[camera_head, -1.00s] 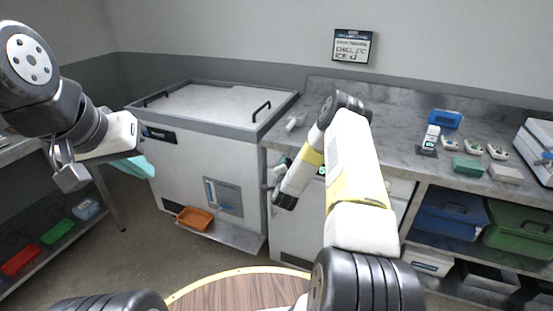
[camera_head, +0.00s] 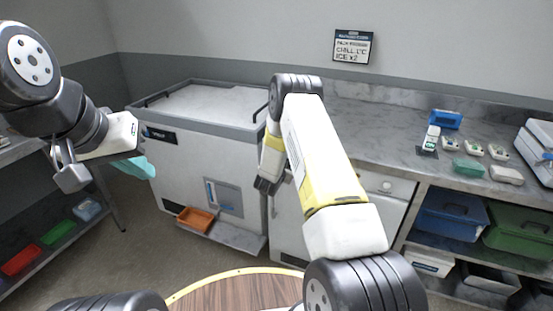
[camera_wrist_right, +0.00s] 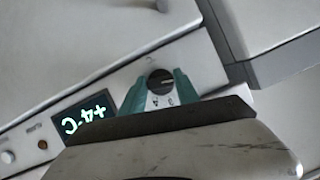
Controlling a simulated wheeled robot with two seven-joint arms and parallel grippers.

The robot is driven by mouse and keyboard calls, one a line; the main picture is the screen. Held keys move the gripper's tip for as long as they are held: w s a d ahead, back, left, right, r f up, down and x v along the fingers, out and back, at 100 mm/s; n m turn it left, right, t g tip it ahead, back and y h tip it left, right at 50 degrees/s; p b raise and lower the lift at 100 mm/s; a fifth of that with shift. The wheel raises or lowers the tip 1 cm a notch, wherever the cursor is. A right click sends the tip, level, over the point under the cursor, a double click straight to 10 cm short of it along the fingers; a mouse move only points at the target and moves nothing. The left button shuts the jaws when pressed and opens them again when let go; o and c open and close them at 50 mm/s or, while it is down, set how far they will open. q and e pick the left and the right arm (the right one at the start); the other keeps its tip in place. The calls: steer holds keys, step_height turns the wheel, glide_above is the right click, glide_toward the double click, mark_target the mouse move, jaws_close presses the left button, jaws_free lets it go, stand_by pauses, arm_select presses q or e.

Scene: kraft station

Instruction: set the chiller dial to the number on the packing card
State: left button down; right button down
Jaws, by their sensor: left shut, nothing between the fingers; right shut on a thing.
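The packing card (camera_head: 353,46) hangs on the back wall; it reads CHILL, a small number in °C that I cannot read surely, and ICE x2. The chiller dial (camera_wrist_right: 160,80), a dark round knob, is between the teal fingertips of my right gripper (camera_wrist_right: 159,92), which is shut on it. The chiller display (camera_wrist_right: 84,117) appears upside down in the right wrist view and reads +4°C. In the head view my right arm hides the dial and display. My left gripper (camera_head: 146,169), with teal fingertips, is shut and empty at the left, in front of the chest.
A large chest (camera_head: 230,170) with an orange tray (camera_head: 196,219) stands left of the counter (camera_head: 385,140). Small devices and a blue tray (camera_head: 446,119) sit on the counter's right. Blue and green bins (camera_head: 520,232) are below. A round wooden table (camera_head: 230,292) is in front.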

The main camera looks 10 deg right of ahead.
steer(key=shift+n, duration=0.3)
stand_by(0.4)
steer(key=c, duration=0.9)
jaws_free()
steer(key=v, duration=0.7)
steer(key=shift+s+a+r, duration=0.1)
steer(key=shift+s+a, duration=0.15)
steer(key=shift+s, duration=0.05)
